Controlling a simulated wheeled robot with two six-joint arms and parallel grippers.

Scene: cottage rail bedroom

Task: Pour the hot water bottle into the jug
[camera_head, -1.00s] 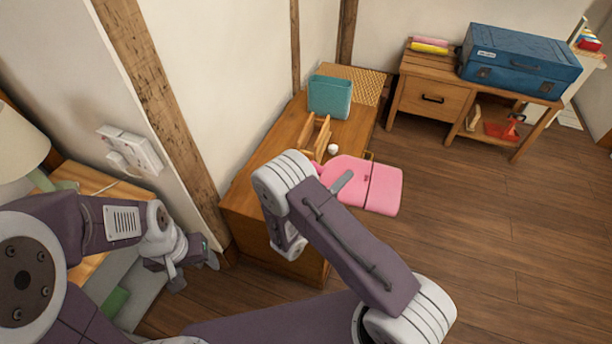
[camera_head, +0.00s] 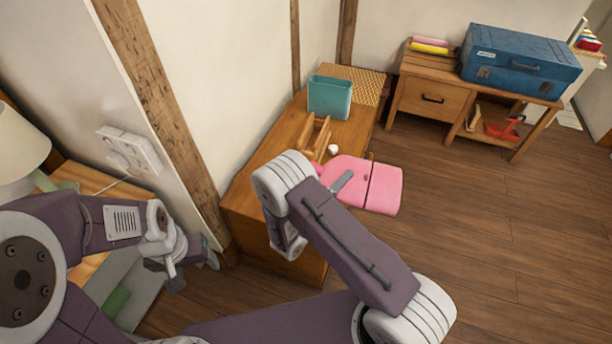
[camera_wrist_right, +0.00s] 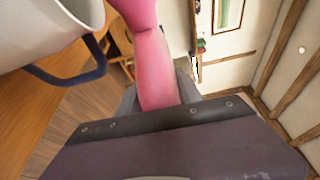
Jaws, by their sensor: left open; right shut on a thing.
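The pink hot water bottle (camera_head: 384,188) is held out beside the dresser's right edge in the head view, its neck end to the left, partly behind my right arm. My right gripper (camera_head: 342,182) is shut on it; in the right wrist view the pink bottle (camera_wrist_right: 158,62) runs up between the fingers. The jug, pale with a dark blue handle (camera_wrist_right: 72,77), fills the upper left of that view, close beside the bottle. I cannot make the jug out in the head view. My left gripper (camera_head: 190,262) is open and empty, low on the left. Any water is not visible.
The wooden dresser (camera_head: 245,190) carries a teal container (camera_head: 330,97), a wooden rack (camera_head: 315,135) and a small white round thing (camera_head: 333,149). A blue case (camera_head: 520,62) sits on a bench at the back right. The floor at right (camera_head: 500,240) is clear.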

